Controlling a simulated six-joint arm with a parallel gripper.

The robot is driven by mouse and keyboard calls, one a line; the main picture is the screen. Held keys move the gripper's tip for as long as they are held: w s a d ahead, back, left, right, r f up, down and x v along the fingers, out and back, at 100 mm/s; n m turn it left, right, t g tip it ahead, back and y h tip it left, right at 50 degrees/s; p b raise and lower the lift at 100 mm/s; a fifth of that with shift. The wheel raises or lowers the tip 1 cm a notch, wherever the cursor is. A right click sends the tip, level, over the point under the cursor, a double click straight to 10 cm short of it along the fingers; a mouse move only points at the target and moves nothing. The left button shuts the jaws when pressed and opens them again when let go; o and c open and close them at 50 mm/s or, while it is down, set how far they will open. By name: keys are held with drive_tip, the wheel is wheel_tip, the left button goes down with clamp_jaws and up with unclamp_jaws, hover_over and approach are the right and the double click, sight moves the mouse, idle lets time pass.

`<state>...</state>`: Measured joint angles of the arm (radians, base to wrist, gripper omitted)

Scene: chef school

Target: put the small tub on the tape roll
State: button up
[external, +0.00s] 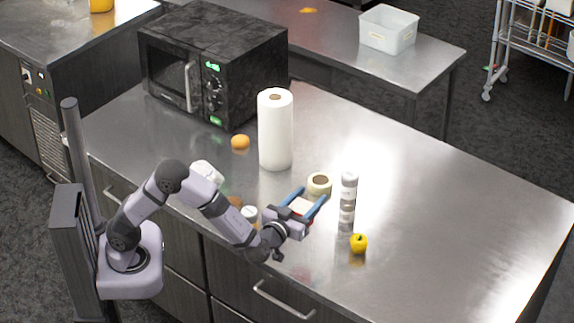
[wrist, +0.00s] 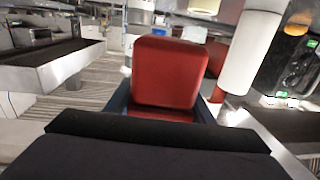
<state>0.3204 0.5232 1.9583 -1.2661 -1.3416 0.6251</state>
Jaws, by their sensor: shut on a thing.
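My gripper (external: 309,197) is shut on the small tub (external: 301,207), a red piece with a pale face that shows between the blue fingers. In the wrist view the tub (wrist: 168,72) is a red, rounded block filling the middle, with a blue finger edge on each side. The tape roll (external: 319,183), a cream ring with a dark centre, lies flat on the steel counter just beyond the fingertips. The tub looks above the counter, but its exact height is hard to tell. I cannot make out the tape roll in the wrist view.
A paper towel roll (external: 275,130) stands behind the tape roll. A tall grey-white cylinder (external: 348,200) stands close on its right, with a yellow pepper (external: 359,243) in front. A white jar (external: 250,213), an orange (external: 240,142) and a microwave (external: 215,65) are leftward. The counter's right side is clear.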

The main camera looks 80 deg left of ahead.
drive_tip(key=shift+r, duration=0.15)
wheel_tip(320, 180, up, 9)
drive_tip(key=w+a+b, duration=0.1)
drive_tip(key=w+a, duration=0.2)
drive_tip(key=a, duration=0.6)
drive_tip(key=w+a+m+t+h+b, duration=0.1)
drive_tip(key=w+a, duration=0.3)
drive_tip(key=a, duration=0.5)
drive_tip(key=w+a+b, duration=0.1)
drive_tip(key=w+a, duration=0.2)
drive_tip(key=a, duration=0.6)
wheel_tip(320, 180, down, 15)
drive_tip(key=p, duration=0.1)
drive_tip(key=shift+d, duration=0.2)
drive_tip(key=shift+w+f, duration=0.1)
drive_tip(key=shift+f, duration=0.1)
